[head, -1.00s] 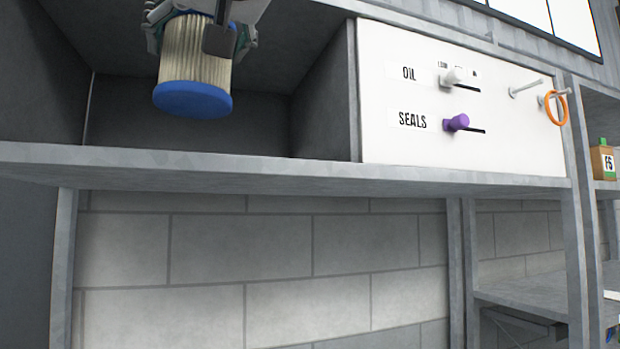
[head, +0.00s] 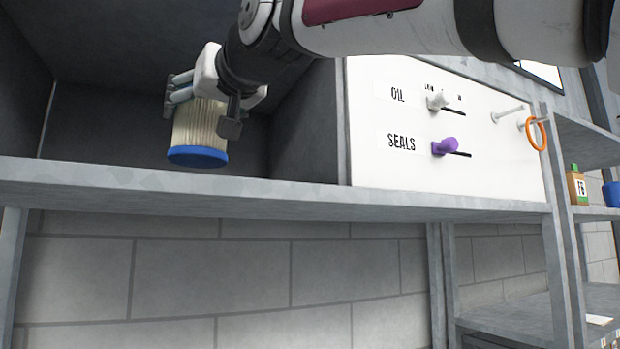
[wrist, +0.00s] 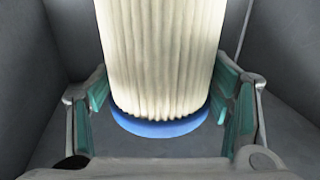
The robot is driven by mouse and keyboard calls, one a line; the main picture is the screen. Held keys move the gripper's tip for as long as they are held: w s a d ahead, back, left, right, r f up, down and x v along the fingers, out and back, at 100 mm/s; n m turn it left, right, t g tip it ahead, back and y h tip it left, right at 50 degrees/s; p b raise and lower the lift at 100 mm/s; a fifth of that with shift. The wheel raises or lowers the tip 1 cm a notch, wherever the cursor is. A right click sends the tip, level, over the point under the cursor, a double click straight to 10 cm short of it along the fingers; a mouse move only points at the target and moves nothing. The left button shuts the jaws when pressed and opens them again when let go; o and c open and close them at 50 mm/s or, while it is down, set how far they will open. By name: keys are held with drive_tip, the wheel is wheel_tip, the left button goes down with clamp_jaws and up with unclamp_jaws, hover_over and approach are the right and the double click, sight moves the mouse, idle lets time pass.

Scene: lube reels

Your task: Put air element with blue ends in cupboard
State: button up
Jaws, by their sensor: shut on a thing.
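The air element (head: 199,128) is a cream pleated cylinder with a blue lower end. It is upright inside the open cupboard (head: 105,120), in the bay left of the white panel. My gripper (head: 205,92) is shut on it near its top, coming in from the upper right. The wrist view shows the element (wrist: 160,60) between my teal-padded fingers (wrist: 168,95), with a blue end (wrist: 160,128) visible. The blue lower end is close to the cupboard floor in the head view; the front edge hides whether it touches. The element's top is hidden by my gripper.
The cupboard's front shelf edge (head: 270,198) runs below the bay.

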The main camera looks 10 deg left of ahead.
sight(208, 166)
drive_tip(key=w, duration=0.2)
drive_tip(key=shift+w+f, duration=0.1)
drive_tip(key=shift+w, duration=0.3)
drive_tip(key=shift+f, duration=1.75)
drive_tip(key=o, duration=1.4)
drive_tip(key=shift+f, duration=0.15)
drive_tip(key=shift+c, duration=0.2)
drive_tip(key=shift+d, duration=0.1)
drive_tip(key=v, duration=1)
drive_tip(key=shift+s+d, duration=0.2)
drive_tip(key=shift+d, duration=0.05)
drive_tip(key=shift+s+d+b, duration=0.3)
drive_tip(key=shift+s+d, duration=0.1)
drive_tip(key=shift+s, duration=0.1)
